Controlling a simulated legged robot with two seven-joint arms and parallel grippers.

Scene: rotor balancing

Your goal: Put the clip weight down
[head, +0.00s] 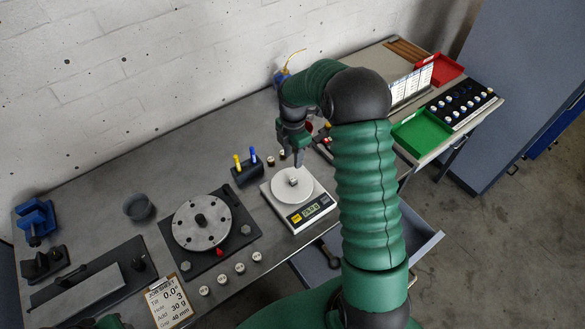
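My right gripper (297,160) points down just above the back of the round pan of the digital scale (313,211). I cannot tell from this angle whether its fingers are open or shut. A small pale piece, perhaps the clip weight (292,181), shows on the pan just below the fingertips. It is too small to tell whether the fingers touch it. The scale's display is lit, but its digits are hard to read.
Left of the scale, a rotor disc (190,228) sits on a dark plate. Several small weights (222,279) stand in front of it, by a job sheet clipboard (168,302). A block with yellow and blue tools (246,172) stands behind. A green tray (421,135) lies right.

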